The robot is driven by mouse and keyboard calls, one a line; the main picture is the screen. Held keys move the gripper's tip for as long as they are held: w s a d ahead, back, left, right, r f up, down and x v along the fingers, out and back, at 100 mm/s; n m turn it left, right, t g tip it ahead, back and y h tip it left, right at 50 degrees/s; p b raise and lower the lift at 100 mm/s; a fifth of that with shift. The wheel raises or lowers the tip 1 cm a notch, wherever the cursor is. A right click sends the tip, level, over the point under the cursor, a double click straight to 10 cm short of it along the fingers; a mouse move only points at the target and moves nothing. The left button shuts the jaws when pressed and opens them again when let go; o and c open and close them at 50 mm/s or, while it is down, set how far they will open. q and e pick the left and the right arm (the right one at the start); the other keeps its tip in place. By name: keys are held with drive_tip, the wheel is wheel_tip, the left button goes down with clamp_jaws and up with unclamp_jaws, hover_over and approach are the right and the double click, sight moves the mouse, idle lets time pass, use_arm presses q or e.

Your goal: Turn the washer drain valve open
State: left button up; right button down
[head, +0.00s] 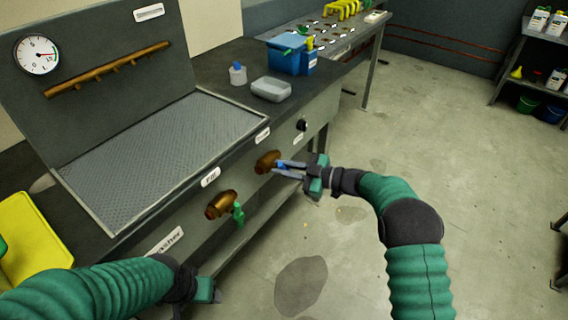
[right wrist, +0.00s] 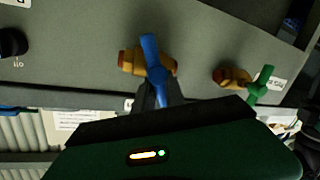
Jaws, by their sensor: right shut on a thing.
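The washer (head: 120,215) stands at the left with two brass valves on its front panel. The farther valve (head: 267,161) has a blue handle (head: 282,166), under a small label too small to read. My right gripper (head: 284,169) is shut on the blue handle. In the right wrist view the blue handle (right wrist: 152,58) lies across the brass body, its lower end between my fingers. The nearer valve (head: 221,204), beside the "Fill" label, has a green handle (head: 238,213) hanging down. My left gripper (head: 208,292) is low at the washer's front; its fingers are unclear.
A black knob (head: 302,124) sits farther along the panel. A mesh tray (head: 165,150), a grey container (head: 271,89) and a blue bin (head: 287,54) are on top. A pressure gauge (head: 36,54) is on the backboard. The floor (head: 480,200) at the right is clear.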

drive_tip(key=n, duration=0.2)
drive_tip(key=n+h, duration=0.1)
drive_tip(key=shift+s+a+f+p, duration=0.15)
drive_tip(key=shift+s+f+p, duration=0.1)
drive_tip(key=shift+f+p, duration=0.1)
drive_tip(key=shift+s+f+n+t+h, duration=0.15)
drive_tip(key=shift+n+t+h, duration=0.1)
drive_tip(key=shift+n, duration=0.35)
drive_tip(key=shift+w+f+n+t+h, duration=0.15)
drive_tip(key=shift+n+t, duration=0.1)
drive_tip(key=shift+n, duration=0.35)
drive_tip(key=shift+s+a+f+n+t+h+b, duration=0.15)
drive_tip(key=shift+n+t+h+b, duration=0.1)
drive_tip(key=shift+n+b, duration=0.5)
drive_tip(key=shift+d+f+n+t+h+b, duration=0.1)
drive_tip(key=shift+f+n+t+h+b, duration=0.15)
drive_tip(key=shift+n+b, duration=0.45)
drive_tip(key=shift+s+a+f+n+t+h+b, duration=0.1)
drive_tip(key=shift+n+t+h+b, duration=0.15)
drive_tip(key=shift+n+b, duration=0.5)
drive_tip(key=shift+n, duration=0.3)
drive_tip(key=c, duration=1.7)
unclamp_jaws()
drive_tip(key=shift+w, duration=0.1)
drive_tip(key=shift+r, duration=0.15)
